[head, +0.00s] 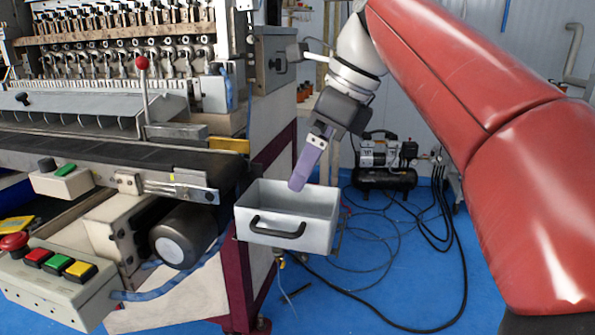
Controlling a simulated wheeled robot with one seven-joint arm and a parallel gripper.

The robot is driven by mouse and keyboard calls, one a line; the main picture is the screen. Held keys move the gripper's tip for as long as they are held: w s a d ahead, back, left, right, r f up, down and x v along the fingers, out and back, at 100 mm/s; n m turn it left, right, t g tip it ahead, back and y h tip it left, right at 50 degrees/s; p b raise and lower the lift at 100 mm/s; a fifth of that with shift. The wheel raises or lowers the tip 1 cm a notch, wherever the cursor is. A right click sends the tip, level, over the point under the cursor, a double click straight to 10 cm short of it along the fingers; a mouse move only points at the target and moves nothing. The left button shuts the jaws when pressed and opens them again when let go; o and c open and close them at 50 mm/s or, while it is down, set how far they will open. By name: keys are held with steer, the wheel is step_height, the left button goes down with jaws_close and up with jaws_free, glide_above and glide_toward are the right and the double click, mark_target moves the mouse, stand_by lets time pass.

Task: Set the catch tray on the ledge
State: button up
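The catch tray (262,214) is a light grey open metal box with a black handle on its front wall. It sits level at the right end of the machine, beside the dark red frame, and looks empty as far as its inside shows. A thin support shows at its right side, but most of what bears it is hidden. My gripper (300,184) comes down from above, its purple finger pointing at the tray's opening and overlapping its back rim in the picture. I cannot tell whether it touches the tray. Only one finger shows clearly.
The coil winder with its dark belt (120,155) fills the left. A control box (57,284) with coloured buttons and a motor (183,236) stand left of the tray. A black compressor (385,165) and loose cables lie on the blue floor behind. Floor to the front right is partly clear.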

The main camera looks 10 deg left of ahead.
steer(key=shift+v, duration=1)
steer(key=shift+d, duration=0.1)
steer(key=s+d+f+n+t+h, duration=0.2)
steer(key=s+d+f+n, duration=0.5)
steer(key=f, duration=0.6)
steer(key=s+d+f+n+t+h, duration=0.2)
steer(key=s+d+f+n, duration=0.5)
steer(key=d+f+n, duration=0.4)
step_height(320, 180, down, 3)
steer(key=d+t, duration=0.1)
steer(key=d, duration=0.2)
steer(key=shift+s+r+n+h, duration=0.2)
steer(key=shift+r+n+h, duration=0.05)
steer(key=shift+n+h, duration=0.15)
